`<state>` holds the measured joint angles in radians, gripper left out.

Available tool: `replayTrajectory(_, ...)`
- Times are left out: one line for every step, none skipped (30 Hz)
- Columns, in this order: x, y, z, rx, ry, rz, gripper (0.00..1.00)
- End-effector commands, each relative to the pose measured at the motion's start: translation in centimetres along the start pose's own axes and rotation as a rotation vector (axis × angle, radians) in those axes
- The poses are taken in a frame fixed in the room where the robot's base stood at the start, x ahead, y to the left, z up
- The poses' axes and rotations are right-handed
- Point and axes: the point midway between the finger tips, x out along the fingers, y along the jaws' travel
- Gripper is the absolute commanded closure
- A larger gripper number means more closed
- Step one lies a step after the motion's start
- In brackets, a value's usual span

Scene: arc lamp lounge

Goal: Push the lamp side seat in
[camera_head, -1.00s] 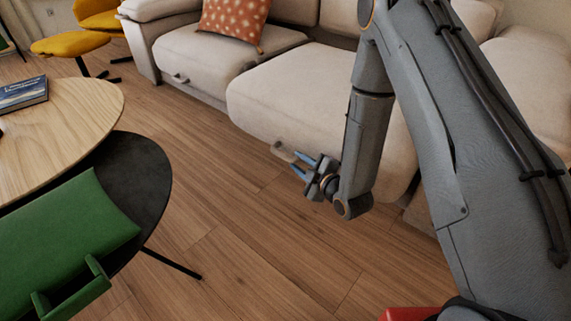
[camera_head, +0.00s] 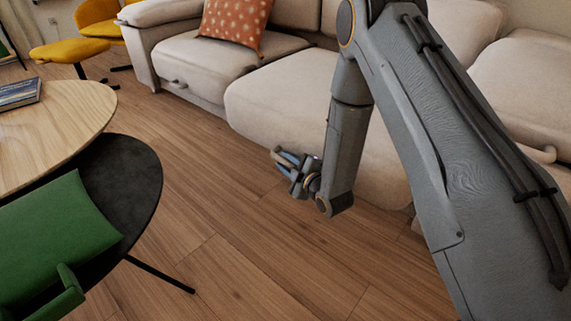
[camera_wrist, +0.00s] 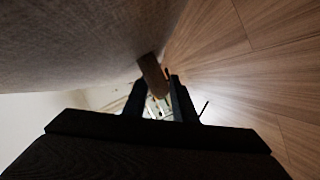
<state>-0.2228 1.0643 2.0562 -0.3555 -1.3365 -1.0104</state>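A beige sofa seat (camera_head: 290,105) sticks out into the room in the head view, farther forward than the left seat. I cannot tell for sure that it is the lamp side one, since no lamp shows. A small brown handle (camera_wrist: 152,72) stands out from its front, and its pale end (camera_head: 276,153) shows in the head view. My gripper (camera_head: 284,162) is low in front of the seat. Its fingers are apart and lie around or just short of the handle; contact is not clear. In the wrist view the gripper (camera_wrist: 160,98) has the handle between its fingertips.
The left seat (camera_head: 195,60) has a handle and an orange dotted cushion (camera_head: 235,22). A wooden table (camera_head: 60,125), a dark lower table (camera_head: 130,185) and a green chair (camera_head: 60,225) stand at the left. Wood floor (camera_head: 220,215) is clear between them and the sofa.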

Motion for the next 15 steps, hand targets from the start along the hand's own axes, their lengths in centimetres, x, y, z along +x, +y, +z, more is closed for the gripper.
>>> replayTrajectory(0.02,0.02,-0.02,0.000,0.000,0.000,0.75)
replayTrajectory(0.01,0.03,-0.02,0.000,0.000,0.000,0.75)
replayTrajectory(0.00,0.03,-0.02,0.000,0.000,0.000,0.75)
replayTrajectory(0.00,0.04,-0.02,0.000,0.000,0.000,0.75)
replayTrajectory(-0.01,0.04,-0.02,0.000,0.000,0.000,0.75)
replayTrajectory(-0.01,0.04,-0.02,0.000,0.000,0.000,0.80)
replayTrajectory(-0.02,0.03,-0.02,0.000,0.000,0.000,0.85)
replayTrajectory(-0.02,0.03,-0.02,0.000,0.000,0.000,0.91)
replayTrajectory(-0.02,0.02,-0.02,0.000,0.000,0.000,0.97)
replayTrajectory(-0.02,0.01,-0.01,0.000,0.000,0.000,1.00)
replayTrajectory(-0.03,0.01,-0.01,0.000,0.000,0.000,1.00)
replayTrajectory(-0.03,0.00,-0.01,0.000,0.000,0.000,1.00)
replayTrajectory(-0.03,-0.01,-0.01,0.000,0.000,-0.001,1.00)
replayTrajectory(-0.04,-0.02,0.00,0.001,0.000,-0.001,1.00)
replayTrajectory(-0.03,0.00,0.04,0.001,0.000,-0.001,1.00)
